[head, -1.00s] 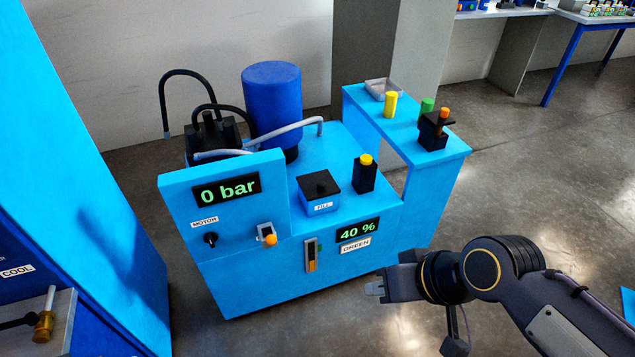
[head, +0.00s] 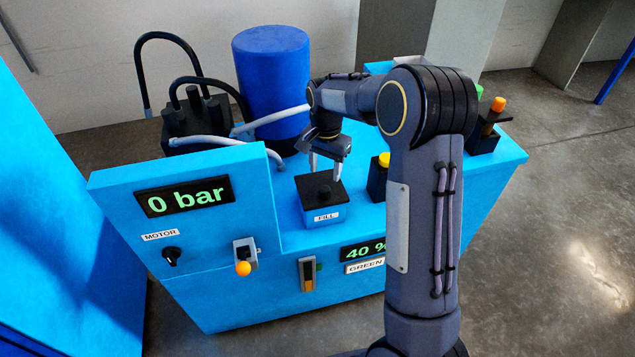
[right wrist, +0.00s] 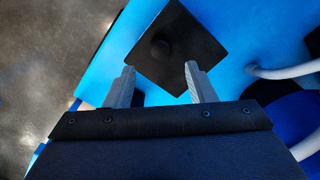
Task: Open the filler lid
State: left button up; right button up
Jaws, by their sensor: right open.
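The filler lid (head: 319,188) is a black square plate on the blue box labelled FILL, and it lies closed. My right gripper (head: 325,178) is open and points down just over the lid. In the right wrist view its two fingers (right wrist: 158,82) stand apart with nothing between them, near one edge of the lid. I cannot tell whether a fingertip touches the lid. My left gripper is not in view.
A black block with a yellow cap (head: 383,160) stands right of the lid, partly behind my arm. A blue cylinder (head: 272,85) and a grey hose (head: 275,118) are behind. The panel reading 0 bar (head: 186,197) rises at the left.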

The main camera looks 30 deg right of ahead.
aim_at(325, 189)
notch_tip(325, 189, down, 8)
jog(key=shift+r+b, duration=0.15)
jog(key=shift+b, duration=0.45)
jog(key=shift+c, duration=0.3)
grip_shut()
